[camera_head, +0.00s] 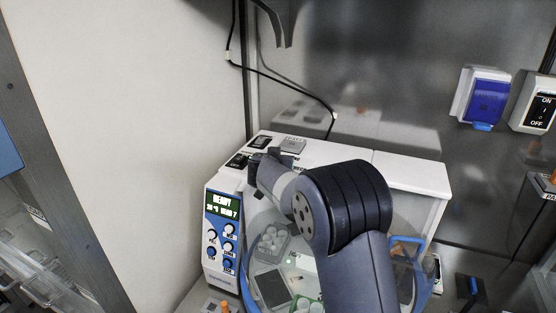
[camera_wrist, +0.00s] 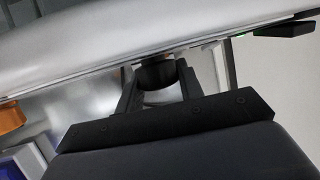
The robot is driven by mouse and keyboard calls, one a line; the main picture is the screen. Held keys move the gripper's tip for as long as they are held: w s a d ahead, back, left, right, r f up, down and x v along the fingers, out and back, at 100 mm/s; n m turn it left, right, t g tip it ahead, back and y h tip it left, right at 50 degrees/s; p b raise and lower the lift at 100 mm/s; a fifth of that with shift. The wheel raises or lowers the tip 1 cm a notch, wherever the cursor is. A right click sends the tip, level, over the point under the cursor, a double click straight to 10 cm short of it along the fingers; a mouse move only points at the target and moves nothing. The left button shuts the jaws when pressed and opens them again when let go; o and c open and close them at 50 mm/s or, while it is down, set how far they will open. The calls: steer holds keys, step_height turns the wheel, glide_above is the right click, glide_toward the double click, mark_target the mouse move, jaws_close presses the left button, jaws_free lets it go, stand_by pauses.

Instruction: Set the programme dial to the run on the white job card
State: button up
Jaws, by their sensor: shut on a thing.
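A white bench machine (camera_head: 405,178) stands against the back wall, with a blue front panel (camera_head: 213,262) at its left end. The panel has a green-lit display (camera_head: 222,206) that appears to read READY, and several round knobs (camera_head: 228,230) below it. My gripper (camera_head: 268,160) is at the machine's top left edge. In the wrist view my gripper (camera_wrist: 158,85) is shut on a dark round knob (camera_wrist: 156,73). I cannot tell whether it is the programme dial or how it is set. I cannot make out a white job card.
Black switches (camera_head: 238,160) lie on the machine's top left. My arm hides much of its front, where a clear bowl-like cover with a blue rim (camera_head: 248,291) shows. A blue-fronted wall box (camera_head: 489,101) and an ON/OFF switch (camera_head: 541,112) are at right. A post (camera_head: 60,150) stands left.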

steer(key=shift+r+m+g+h, duration=0.15)
steer(key=shift+m+g+h, duration=0.85)
steer(key=shift+m+h, duration=1.35)
steer(key=shift+h, duration=0.25)
steer(key=o, duration=1)
steer(key=shift+b+v, duration=1.15)
steer(key=shift+v, duration=4.2)
steer(key=shift+r, duration=0.1)
